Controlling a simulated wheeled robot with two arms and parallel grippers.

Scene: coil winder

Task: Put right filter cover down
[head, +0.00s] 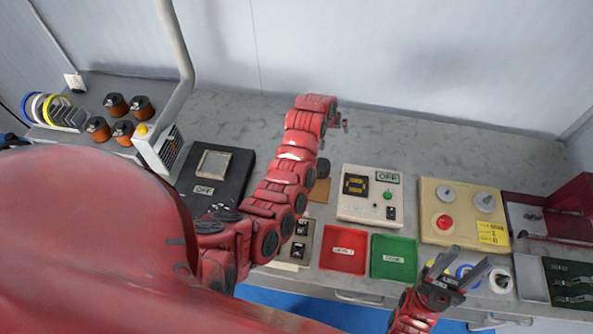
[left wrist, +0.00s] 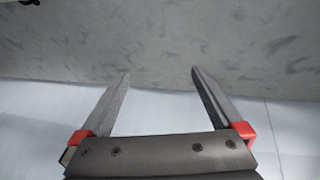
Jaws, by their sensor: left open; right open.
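I cannot pick out a part that is surely the right filter cover in either view. A white unit with a dark grille (head: 158,150) stands at the left below a grey pipe. My left arm reaches across the middle of the bench, and its gripper (head: 341,123) is mostly hidden behind the arm's end. In the left wrist view the left gripper (left wrist: 160,75) is open, with nothing between its fingers, against a grey surface and a pale wall. My right gripper (head: 460,267) is open and empty above the bench's front right, by the tape rolls (head: 500,281).
A red tray (head: 344,250) and a green tray (head: 393,258) lie at the front. A white control box (head: 370,212) and a beige box with a red button (head: 462,230) stand behind them. Copper coils (head: 98,128) are at the left. The back right bench (head: 450,150) is clear.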

